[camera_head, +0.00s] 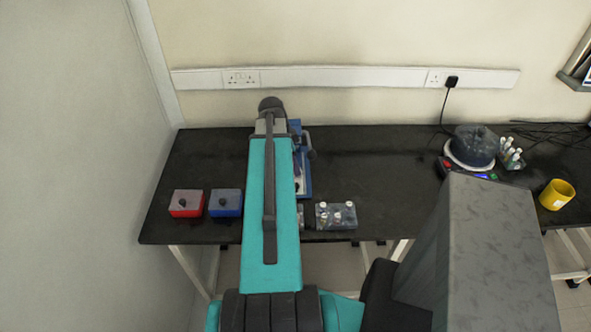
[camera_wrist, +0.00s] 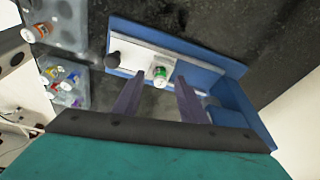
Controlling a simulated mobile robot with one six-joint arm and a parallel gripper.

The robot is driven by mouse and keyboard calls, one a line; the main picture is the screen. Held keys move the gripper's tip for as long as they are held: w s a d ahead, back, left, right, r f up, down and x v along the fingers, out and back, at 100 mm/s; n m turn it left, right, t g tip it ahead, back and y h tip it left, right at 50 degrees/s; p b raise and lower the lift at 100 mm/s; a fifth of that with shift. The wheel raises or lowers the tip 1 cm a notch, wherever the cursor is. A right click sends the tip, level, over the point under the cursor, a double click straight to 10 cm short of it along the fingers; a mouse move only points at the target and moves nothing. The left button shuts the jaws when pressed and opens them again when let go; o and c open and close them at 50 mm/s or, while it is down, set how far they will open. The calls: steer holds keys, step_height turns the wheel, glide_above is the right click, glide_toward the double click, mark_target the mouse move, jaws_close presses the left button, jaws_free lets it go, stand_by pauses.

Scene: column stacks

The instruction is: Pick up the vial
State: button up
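A small vial with a white top and green band (camera_wrist: 160,74) stands on the pale strip of a blue fixture (camera_wrist: 230,87) in the wrist view. My gripper (camera_wrist: 160,77) is open and empty. Its two dark fingers point toward this vial, which shows between the fingertips in the picture; the remaining depth gap is hard to judge. In the head view the blue fixture (camera_head: 306,185) lies just right of my arm, which hides the gripper and most of the fixture. The vial cannot be made out there.
A clear rack with several vials (camera_head: 336,223) stands at the table's front edge; racks also show left in the wrist view (camera_wrist: 70,97). A red box (camera_head: 186,208) and blue box (camera_head: 225,208) sit left. A yellow mug (camera_head: 557,195) is far right. The table's centre right is clear.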

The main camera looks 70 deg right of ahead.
stand_by(0.4)
jaws_close()
steer(key=shift+r, duration=0.15)
step_height(320, 180, up, 10)
steer(key=b, duration=0.2)
steer(key=shift+b, duration=0.35)
stand_by(0.5)
steer(key=shift+w, duration=0.1)
stand_by(0.4)
